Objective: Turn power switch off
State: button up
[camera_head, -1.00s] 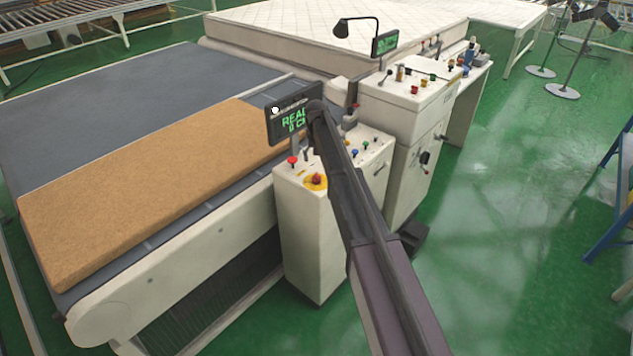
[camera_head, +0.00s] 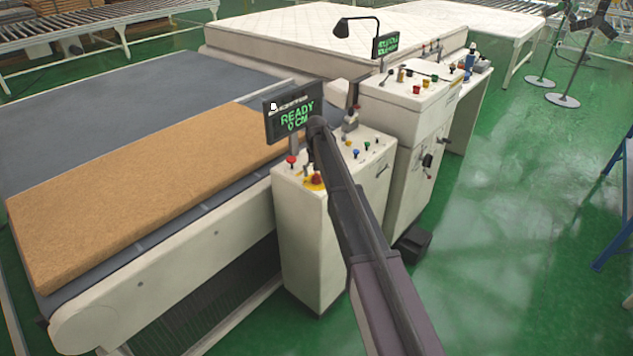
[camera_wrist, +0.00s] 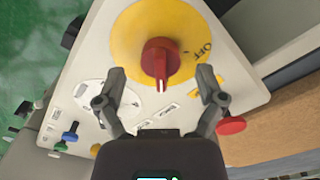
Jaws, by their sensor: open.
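The power switch is a red rotary knob (camera_wrist: 160,60) on a round yellow plate (camera_wrist: 128,38) in the wrist view. The word OFF is printed on the plate to the right of the knob. The knob's white pointer mark faces down toward my gripper. My gripper (camera_wrist: 162,78) is open, with one finger at the lower left and one at the lower right of the knob; I cannot tell if they touch it. In the head view the yellow plate (camera_head: 312,186) is on the white console (camera_head: 305,235), partly hidden by my arm.
A red button (camera_wrist: 231,125) is close beside my right finger. Blue and green buttons (camera_wrist: 70,134) are at the left. A display (camera_head: 296,117) reading READY 0 CM stands behind the console. A brown mattress slab (camera_head: 140,190) lies on the conveyor to the left.

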jog(key=shift+f+b, duration=0.45)
jog(key=shift+f, duration=0.3)
jog(key=c, duration=1.2)
